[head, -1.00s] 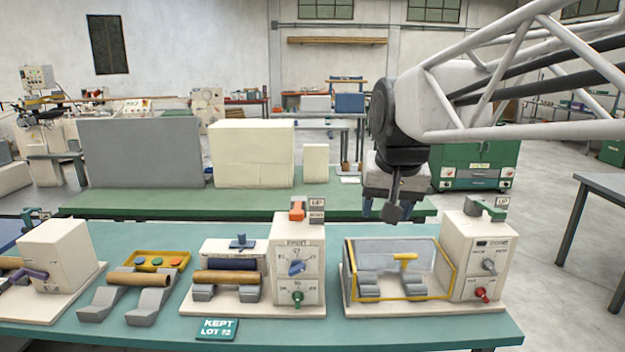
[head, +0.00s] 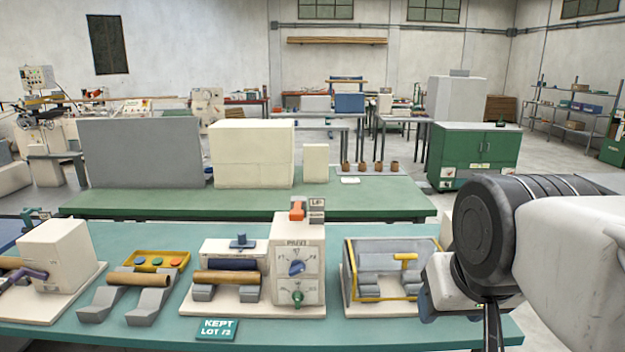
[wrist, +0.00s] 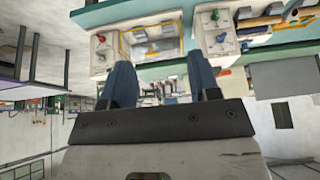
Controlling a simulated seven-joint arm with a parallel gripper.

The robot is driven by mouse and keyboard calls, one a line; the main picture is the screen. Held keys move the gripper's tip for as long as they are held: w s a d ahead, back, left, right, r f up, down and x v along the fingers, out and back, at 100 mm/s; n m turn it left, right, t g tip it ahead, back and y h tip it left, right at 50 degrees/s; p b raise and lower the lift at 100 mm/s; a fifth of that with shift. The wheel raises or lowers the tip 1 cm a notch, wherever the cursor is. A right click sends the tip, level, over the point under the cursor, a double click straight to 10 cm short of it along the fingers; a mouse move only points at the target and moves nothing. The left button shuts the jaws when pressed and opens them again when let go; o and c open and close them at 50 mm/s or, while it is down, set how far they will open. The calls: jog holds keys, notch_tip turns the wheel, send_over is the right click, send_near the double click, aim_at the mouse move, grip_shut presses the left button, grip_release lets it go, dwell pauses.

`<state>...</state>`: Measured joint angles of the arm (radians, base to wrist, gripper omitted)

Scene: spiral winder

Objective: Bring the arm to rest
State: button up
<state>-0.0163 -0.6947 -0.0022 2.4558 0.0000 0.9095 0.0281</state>
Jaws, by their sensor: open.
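My gripper (head: 490,325) hangs at the lower right of the head view, in front of the right-hand winder and partly hiding it. In the wrist view my gripper (wrist: 160,85) has its two blue-grey fingers apart, with nothing between them. The right-hand winder has a yellow-framed guard (head: 402,297) over grey cradles; my arm hides most of its control box in the head view. The middle winder (head: 297,262) has a blue knob, a green knob and an orange lever on top. A brown tube (head: 228,277) lies across its grey cradles.
Another brown tube (head: 140,279) lies on a stand at left, before a yellow tray (head: 158,258) of coloured buttons. A "KEPT LOT" sign (head: 216,329) stands at the teal bench's (head: 120,335) front. Behind is a green table (head: 400,203) with boxes.

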notch_tip(320, 180, down, 11)
jog(key=s+g, duration=0.1)
jog(key=g, duration=0.1)
jog(key=shift+d+g, duration=0.4)
jog(key=shift+d, duration=0.05)
